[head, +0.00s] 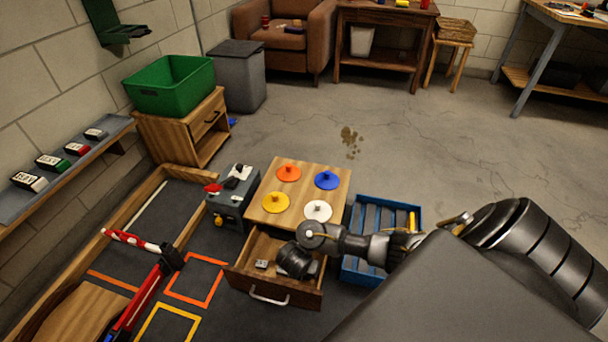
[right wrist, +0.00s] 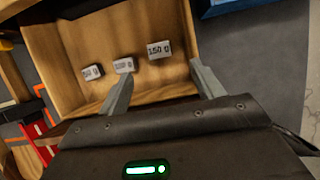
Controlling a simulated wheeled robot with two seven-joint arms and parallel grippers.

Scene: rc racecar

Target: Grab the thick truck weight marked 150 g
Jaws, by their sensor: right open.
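The weight marked 150 g (right wrist: 159,49) is a pale grey block, the largest of three in the open wooden drawer (head: 245,281). It lies beyond and between my open right fingers in the right wrist view, apart from them. The middle weight (right wrist: 123,65), whose label seems to read 100 g, lies left of it beside the left fingertip. The weight marked 50 g (right wrist: 91,72) is furthest left. My right gripper (right wrist: 162,70) is empty. In the head view it reaches down over the drawer and hides most of the inside; one small grey weight (head: 261,264) shows. My left gripper is not in view.
The drawer's cabinet top (head: 301,197) carries orange, blue, yellow and white knobbed discs. A blue slatted crate (head: 362,268) stands right of the cabinet. A grey toolbox-like stand (head: 229,201) is on its left.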

